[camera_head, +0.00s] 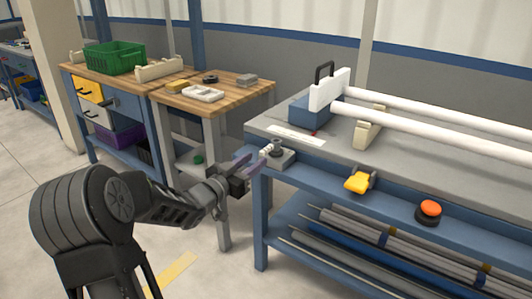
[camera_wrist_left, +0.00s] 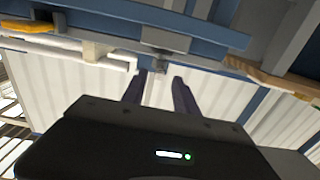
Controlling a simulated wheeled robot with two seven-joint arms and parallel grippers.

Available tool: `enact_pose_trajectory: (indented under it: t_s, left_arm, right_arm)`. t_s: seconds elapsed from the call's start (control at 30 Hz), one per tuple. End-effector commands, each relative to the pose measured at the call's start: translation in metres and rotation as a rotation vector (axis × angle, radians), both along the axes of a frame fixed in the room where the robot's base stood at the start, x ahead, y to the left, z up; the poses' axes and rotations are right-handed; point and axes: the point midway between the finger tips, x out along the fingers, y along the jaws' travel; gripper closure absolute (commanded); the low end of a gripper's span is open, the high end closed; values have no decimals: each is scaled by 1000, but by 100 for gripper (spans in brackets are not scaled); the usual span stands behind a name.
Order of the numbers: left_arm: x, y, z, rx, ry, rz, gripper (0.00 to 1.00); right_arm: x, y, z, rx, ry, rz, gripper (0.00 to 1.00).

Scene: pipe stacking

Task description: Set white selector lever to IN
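The selector is a small grey box (camera_head: 286,158) with a dark round hub on the left front corner of the workbench. Its small white lever (camera_head: 267,148) points up and left, close to my gripper's tips. Any IN marking is too small to read. My left gripper (camera_head: 248,165) is just left of the selector, its dark purple fingers pointing at it. In the left wrist view the fingers (camera_wrist_left: 160,82) are apart with nothing clearly held between them. Whether a finger touches the lever cannot be told. My right gripper is out of view.
The blue workbench (camera_head: 400,168) carries white pipes (camera_head: 430,128) on a cream support and a blue clamp block. A yellow pedal-like part (camera_head: 359,181) and an orange button (camera_head: 430,208) sit along its front. A wooden table (camera_head: 235,93) stands behind left.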

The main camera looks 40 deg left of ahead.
Motion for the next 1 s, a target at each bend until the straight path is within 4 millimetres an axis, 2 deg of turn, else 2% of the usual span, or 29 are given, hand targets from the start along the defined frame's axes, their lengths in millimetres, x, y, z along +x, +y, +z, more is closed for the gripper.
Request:
enact_pose_trajectory:
  t_s: [0.3, 0.43, 0.77, 1.0]
  left_arm:
    - [48, 0, -2, -2, -1, -1, 65]
    - [62, 1, -1, -2, -1, 0, 65]
    - [67, 1, 0, -2, 0, 1, 65]
    - [67, 1, 0, -1, 0, 1, 83]
  right_arm:
    - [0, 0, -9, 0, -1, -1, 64]
    - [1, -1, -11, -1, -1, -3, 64]
    - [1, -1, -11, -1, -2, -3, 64]
    - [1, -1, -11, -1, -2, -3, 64]
